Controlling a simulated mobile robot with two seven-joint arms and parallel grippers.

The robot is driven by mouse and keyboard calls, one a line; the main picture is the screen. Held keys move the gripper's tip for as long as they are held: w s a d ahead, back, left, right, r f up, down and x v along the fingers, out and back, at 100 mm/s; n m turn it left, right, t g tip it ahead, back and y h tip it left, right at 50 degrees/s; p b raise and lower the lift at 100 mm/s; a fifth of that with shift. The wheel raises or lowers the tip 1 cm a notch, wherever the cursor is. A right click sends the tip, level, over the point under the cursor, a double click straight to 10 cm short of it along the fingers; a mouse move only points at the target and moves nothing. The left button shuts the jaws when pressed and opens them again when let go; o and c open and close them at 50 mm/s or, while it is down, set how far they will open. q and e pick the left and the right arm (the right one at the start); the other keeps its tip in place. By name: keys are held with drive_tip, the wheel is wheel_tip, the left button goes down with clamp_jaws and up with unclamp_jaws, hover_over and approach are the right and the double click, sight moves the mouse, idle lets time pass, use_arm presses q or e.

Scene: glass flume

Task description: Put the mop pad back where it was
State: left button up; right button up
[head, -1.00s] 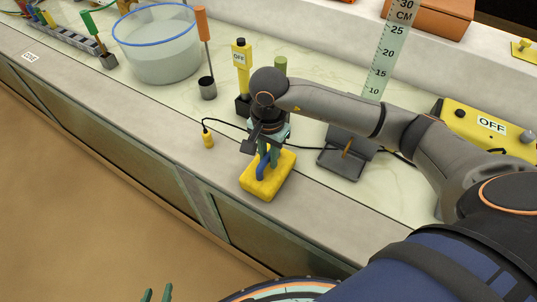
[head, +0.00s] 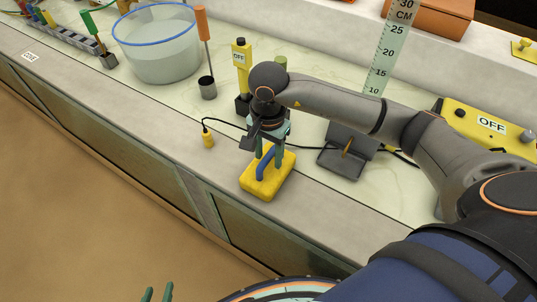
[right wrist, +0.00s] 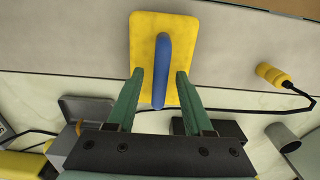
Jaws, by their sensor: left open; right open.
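The mop pad (head: 254,188) is a yellow block with a blue handle on top. It lies flat on the grey front ledge of the bench. My right gripper (head: 268,156) is just above it, fingers pointing down. In the right wrist view the yellow pad (right wrist: 145,48) shows with its blue handle (right wrist: 161,72) between the two green fingers of my right gripper (right wrist: 158,80), which stand apart with gaps on both sides. My left gripper (head: 157,294) shows only its green fingertips at the bottom edge, over the floor, open and empty.
A small yellow corded plug (head: 208,140) lies left of the pad. A grey hinged box (head: 341,162) stands to its right. Behind are a metal cup (head: 207,88), a yellow OFF post (head: 242,68) and a water basin (head: 158,52).

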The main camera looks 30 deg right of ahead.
wheel_tip(320, 180, up, 11)
idle(0.3)
